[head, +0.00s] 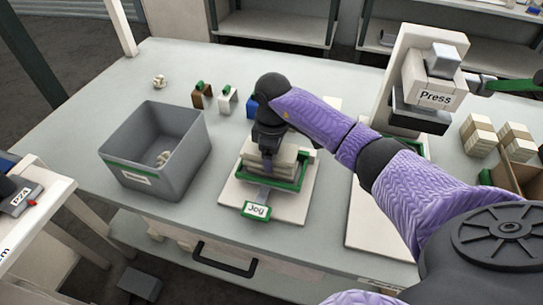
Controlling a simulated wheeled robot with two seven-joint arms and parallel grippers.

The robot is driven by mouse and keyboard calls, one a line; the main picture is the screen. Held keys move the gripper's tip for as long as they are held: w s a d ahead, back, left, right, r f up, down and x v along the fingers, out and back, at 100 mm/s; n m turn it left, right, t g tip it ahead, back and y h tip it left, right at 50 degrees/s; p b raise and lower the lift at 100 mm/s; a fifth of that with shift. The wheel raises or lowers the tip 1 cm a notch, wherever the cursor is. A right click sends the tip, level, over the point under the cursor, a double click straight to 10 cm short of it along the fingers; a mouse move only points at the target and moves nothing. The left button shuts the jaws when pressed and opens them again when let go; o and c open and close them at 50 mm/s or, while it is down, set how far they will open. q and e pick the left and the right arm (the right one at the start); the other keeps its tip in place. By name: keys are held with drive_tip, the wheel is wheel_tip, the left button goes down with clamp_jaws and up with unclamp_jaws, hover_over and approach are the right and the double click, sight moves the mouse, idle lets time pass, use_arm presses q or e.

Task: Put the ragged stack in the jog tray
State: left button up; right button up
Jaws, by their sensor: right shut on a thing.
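The jog tray is a green-edged tray (283,185) on a white base, with a "Jog" label (256,210) at its front. The stack (280,158) is a pile of pale sheets at the tray, with my right gripper (268,148) over it from above. My right gripper is shut on the stack; its fingertips are largely hidden by the wrist and the pile. I cannot tell whether the stack touches the tray floor. My left gripper is not in view.
A grey bin (155,150) holding a small pale item stands to the left.

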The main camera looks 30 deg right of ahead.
drive_tip(key=o, duration=1.3)
drive_tip(key=shift+f, duration=0.1)
wheel_tip(320, 180, up, 12)
drive_tip(key=p, duration=0.3)
drive_tip(key=shift+f, duration=0.1)
drive_tip(key=shift+r, duration=0.25)
